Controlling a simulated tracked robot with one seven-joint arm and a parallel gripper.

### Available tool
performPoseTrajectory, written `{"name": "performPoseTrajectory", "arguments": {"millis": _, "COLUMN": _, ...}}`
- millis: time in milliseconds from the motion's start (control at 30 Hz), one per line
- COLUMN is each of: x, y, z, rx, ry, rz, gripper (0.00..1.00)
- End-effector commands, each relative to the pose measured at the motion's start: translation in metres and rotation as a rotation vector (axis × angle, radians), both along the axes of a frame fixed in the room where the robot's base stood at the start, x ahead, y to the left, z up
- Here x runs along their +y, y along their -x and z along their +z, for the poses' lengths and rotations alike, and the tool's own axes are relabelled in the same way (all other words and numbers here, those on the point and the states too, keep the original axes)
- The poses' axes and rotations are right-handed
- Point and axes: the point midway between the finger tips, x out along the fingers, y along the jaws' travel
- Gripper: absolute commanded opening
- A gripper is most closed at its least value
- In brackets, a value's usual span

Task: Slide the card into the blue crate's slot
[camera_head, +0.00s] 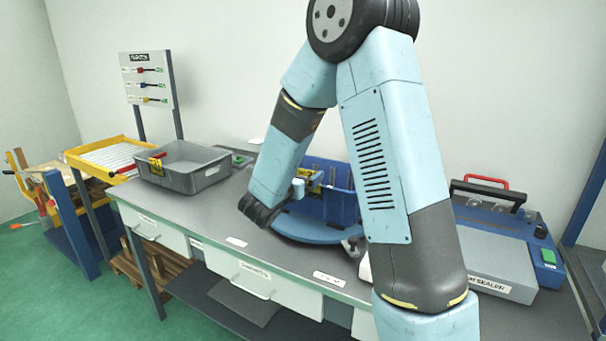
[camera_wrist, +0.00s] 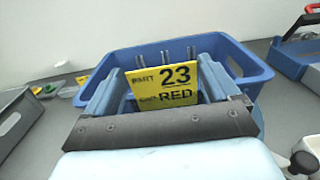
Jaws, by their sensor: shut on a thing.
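A yellow card (camera_wrist: 165,87) with "23" and "RED" printed in black stands upright between the fingers of my gripper (camera_wrist: 158,92), which is shut on it. In the head view the card (camera_head: 315,177) shows at the left side of the blue crate (camera_head: 331,205), beside my gripper (camera_head: 299,188). In the wrist view the crate (camera_wrist: 250,68) is behind the card, and upright metal rods show inside it. The card's lower edge is hidden by my gripper. The crate's slot is hidden, so I cannot tell whether the card touches it.
The blue crate is on a round blue base (camera_head: 300,228) on the grey bench (camera_head: 205,208). A grey crate (camera_head: 183,172) with a yellow card on it stands to the left. A sealer (camera_head: 490,255) with a red handle stands at the right. Bench between grey crate and base is mostly clear.

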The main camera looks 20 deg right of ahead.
Motion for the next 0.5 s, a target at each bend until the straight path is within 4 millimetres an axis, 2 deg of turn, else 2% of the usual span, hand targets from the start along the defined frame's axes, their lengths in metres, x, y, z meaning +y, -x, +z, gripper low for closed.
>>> {"name": "performPoseTrajectory", "arguments": {"millis": 500, "x": 0.0002, "y": 0.0001, "z": -0.0103, "rx": -0.001, "ry": 0.001, "rz": 0.0, "gripper": 0.61}}
